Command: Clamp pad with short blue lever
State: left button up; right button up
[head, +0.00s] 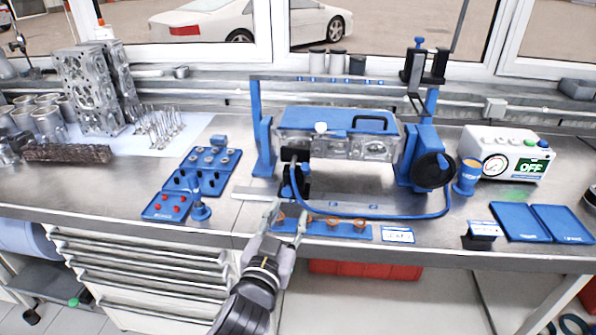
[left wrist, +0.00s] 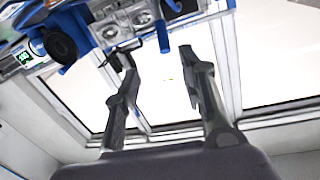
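A grey metal cylinder head (head: 340,148) with a blue plate (head: 345,122) on top is held in the blue test fixture (head: 262,150). A dark clamp piece (head: 301,184) stands at its front left, with a short blue lever (head: 294,181) hanging down. Whether the pad presses on the head is hidden. My left gripper (head: 286,214) is just below and in front of the lever. In the left wrist view its fingers (left wrist: 160,58) are spread wide, with a blue bar (left wrist: 163,36), likely the lever, beyond and between the tips. Nothing is gripped. My right gripper is out of view.
A black round wheel (head: 433,170) sits on the fixture's right. A blue hose (head: 400,216) loops along the front. A blue strip with copper-coloured cups (head: 333,225) lies near the bench edge. A gauge box (head: 503,152) reads OFF. Blue trays (head: 165,206) lie left.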

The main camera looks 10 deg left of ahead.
pick_arm(q)
jog(key=p, duration=0.1)
send_near(305, 173)
jog(key=w, duration=0.3)
jog(key=w+d+p, duration=0.1)
jog(key=w, duration=0.7)
jog(key=shift+d+r+p, duration=0.1)
jog(key=shift+d+p, duration=0.15)
jog(key=shift+p, duration=0.05)
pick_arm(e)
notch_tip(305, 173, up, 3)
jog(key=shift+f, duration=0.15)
pick_arm(q)
jog(key=shift+c, duration=0.2)
grip_shut()
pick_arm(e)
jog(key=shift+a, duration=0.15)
